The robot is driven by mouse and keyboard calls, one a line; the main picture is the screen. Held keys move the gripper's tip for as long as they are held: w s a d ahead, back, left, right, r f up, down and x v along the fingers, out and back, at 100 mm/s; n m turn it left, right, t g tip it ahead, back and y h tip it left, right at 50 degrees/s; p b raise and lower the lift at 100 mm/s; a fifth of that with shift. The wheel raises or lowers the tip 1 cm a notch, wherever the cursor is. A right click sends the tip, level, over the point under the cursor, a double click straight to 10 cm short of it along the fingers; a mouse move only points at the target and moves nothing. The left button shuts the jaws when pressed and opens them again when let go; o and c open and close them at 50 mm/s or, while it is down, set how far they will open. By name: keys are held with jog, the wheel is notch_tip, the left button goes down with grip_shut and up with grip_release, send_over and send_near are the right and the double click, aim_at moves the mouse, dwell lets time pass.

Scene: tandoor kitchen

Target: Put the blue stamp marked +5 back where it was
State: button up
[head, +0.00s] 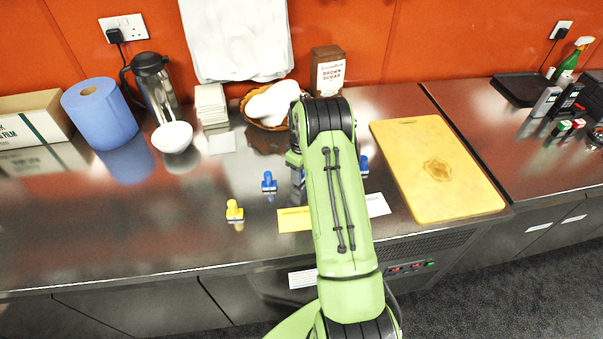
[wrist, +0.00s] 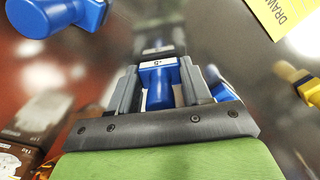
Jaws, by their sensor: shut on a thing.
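In the wrist view my gripper (wrist: 160,88) is shut on a blue stamp (wrist: 159,68), one finger on each side. Its white label shows a 5, upside down; the sign before it is too small to read surely. Whether the stamp touches the counter is unclear. A second blue stamp (wrist: 55,14) is at the upper left, and a third blue thing (wrist: 222,86) is partly hidden behind the right finger. Blue stamps stand left (head: 269,183) and right (head: 364,166) of the arm.
A yellow stamp (head: 234,211) stands at the front left. A yellow card (head: 294,220) and a white card (head: 377,204) lie near the front edge, partly behind my arm. A cutting board (head: 448,185) lies right; a bowl (head: 172,137) stands back left. The left front counter is clear.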

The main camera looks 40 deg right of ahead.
jog(key=shift+f, duration=0.25)
jog(key=shift+f, duration=0.15)
jog(key=o, duration=0.9)
